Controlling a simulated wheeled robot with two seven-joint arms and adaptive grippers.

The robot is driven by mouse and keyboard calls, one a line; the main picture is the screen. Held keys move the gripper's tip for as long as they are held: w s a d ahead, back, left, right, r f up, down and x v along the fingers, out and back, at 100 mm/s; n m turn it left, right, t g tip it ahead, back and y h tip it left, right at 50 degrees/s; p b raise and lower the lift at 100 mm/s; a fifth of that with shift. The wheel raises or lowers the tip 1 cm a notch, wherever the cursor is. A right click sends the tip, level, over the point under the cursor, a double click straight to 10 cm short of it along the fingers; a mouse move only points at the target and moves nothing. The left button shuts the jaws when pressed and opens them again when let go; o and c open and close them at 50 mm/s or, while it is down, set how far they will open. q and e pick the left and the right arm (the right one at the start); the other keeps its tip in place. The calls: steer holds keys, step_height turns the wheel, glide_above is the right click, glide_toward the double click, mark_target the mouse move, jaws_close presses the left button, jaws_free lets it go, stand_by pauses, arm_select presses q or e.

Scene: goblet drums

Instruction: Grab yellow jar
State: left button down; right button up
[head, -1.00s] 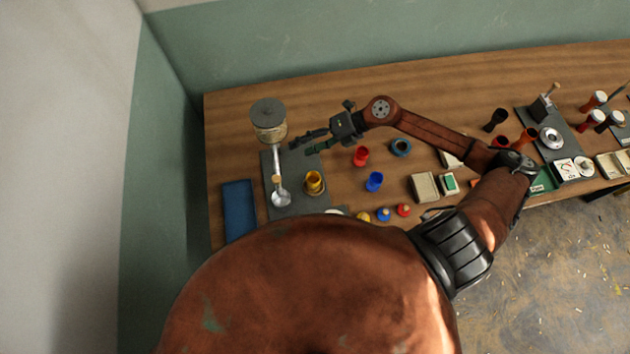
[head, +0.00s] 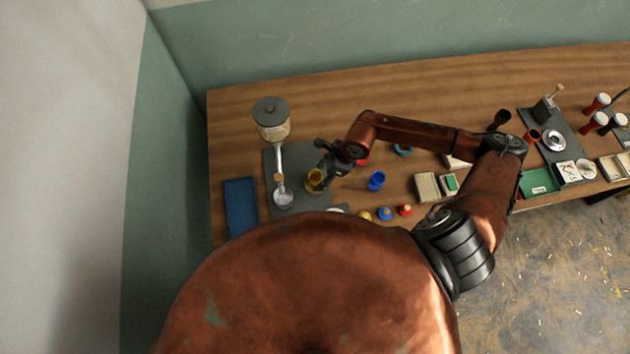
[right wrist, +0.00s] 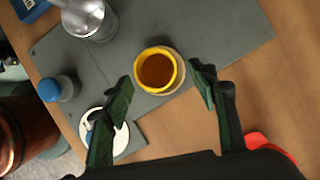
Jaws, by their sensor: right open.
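The yellow jar (head: 314,180) stands upright on the dark grey mat (head: 297,200) at the left part of the table. In the right wrist view the yellow jar (right wrist: 159,71) is open at the top, with a brownish-orange inside, and sits on a round tan base. My right gripper (head: 322,166) is beside the jar at its upper right, partly covering it. In the right wrist view my right gripper (right wrist: 161,88) is open, with one green-black finger on each side of the jar's near edge. My left gripper is not in view.
A dispenser (head: 272,122) with a metal cup (head: 283,198) below stands left of the jar. A blue jar (head: 376,180) stands to the right, and a red jar (head: 362,160) is mostly hidden by my arm. A blue tray (head: 241,207) lies at far left.

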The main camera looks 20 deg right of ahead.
mark_target(315, 179)
steer(key=shift+x, duration=1.95)
steer(key=shift+a, duration=0.15)
steer(key=shift+c, duration=0.4)
steer(key=shift+r, duration=0.1)
steer(key=c, duration=1.3)
